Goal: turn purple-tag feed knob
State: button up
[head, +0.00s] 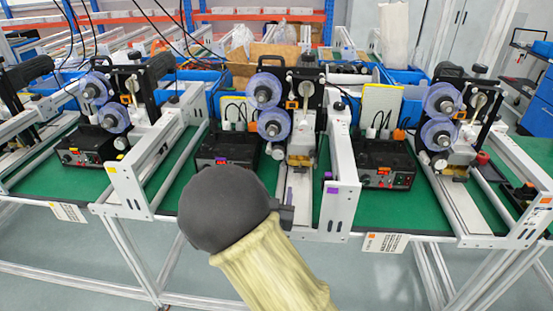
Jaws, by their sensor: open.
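The middle machine carries a purple tag (330,189) on the front end of its white rail. Its black control box (228,150) has a small purple mark (221,162) and a red display on its front. My arm's dark round joint covers the area just below and in front of that box. I cannot make out the feed knob clearly. My gripper (288,205) shows only in part, as a small dark piece at the right of that joint, in front of the middle machine. It is open, with nothing seen in it. Most of it is hidden.
A yellow-tagged machine (112,105) stands at the left and an orange-tagged one (445,115) at the right. White rails (345,165) stand between the stations on the green bench top (425,215). Blue bins (205,80) and cables are behind. Floor shows below the bench.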

aim_at(278, 155)
jog(key=shift+y, duration=0.3)
jog(key=w, duration=0.4)
jog(key=w+p, duration=0.1)
jog(key=w, duration=0.4)
jog(key=w+a, duration=0.1)
jog(key=w, duration=0.4)
jog(key=shift+w, duration=0.4)
jog(key=shift+w+d, duration=0.55)
jog(key=shift+w, duration=0.05)
jog(key=shift+s+a, duration=0.1)
jog(key=shift+c, duration=0.2)
jog(key=shift+a, duration=0.1)
jog(key=c, duration=0.9)
